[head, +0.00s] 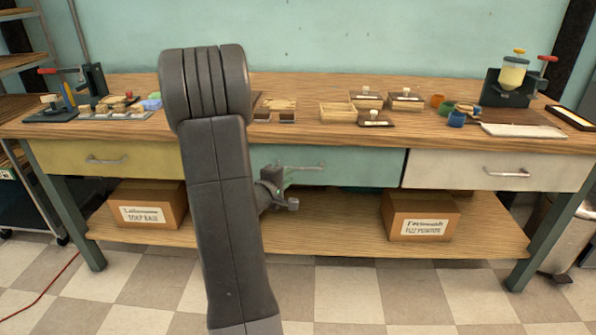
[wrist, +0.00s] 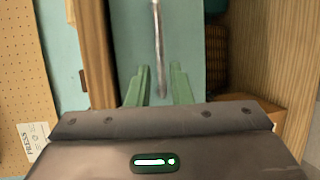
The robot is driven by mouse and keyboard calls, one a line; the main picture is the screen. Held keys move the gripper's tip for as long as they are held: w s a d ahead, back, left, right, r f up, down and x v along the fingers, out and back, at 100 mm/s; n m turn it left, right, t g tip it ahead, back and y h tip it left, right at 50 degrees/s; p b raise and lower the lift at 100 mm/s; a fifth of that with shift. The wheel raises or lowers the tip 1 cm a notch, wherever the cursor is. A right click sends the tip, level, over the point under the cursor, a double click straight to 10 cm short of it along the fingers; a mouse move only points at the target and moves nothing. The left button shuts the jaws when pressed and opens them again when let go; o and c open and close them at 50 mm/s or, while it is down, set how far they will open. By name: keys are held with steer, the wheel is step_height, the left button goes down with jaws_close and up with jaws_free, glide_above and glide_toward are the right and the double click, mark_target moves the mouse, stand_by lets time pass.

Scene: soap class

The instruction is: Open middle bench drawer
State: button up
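The middle drawer has a plain teal front (head: 370,168) and looks shut, about level with its neighbours. My arm hides its left part in the head view. Its metal bar handle (head: 312,168) shows just right of my arm, and in the wrist view the handle (wrist: 157,45) runs up the picture. My gripper (head: 286,174) is at the drawer's handle. In the wrist view its two green fingers (wrist: 156,88) stand apart, one on each side of the handle's near end. I see gaps between the fingers and the bar, so it is open and not clamped.
A yellow drawer (head: 65,160) is on the left and a white drawer (head: 450,172) on the right, both shut. Labelled boxes stand on the lower shelf, left (head: 170,195) and right (head: 445,205). The wooden benchtop (head: 290,88) holds trays and tools. The floor in front looks clear.

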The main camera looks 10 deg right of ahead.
mark_target(298, 169)
steer(key=b+x, duration=0.2)
steer(key=x, duration=0.6)
steer(key=shift+w+d, duration=0.1)
steer(key=shift+w, duration=0.05)
jaws_close()
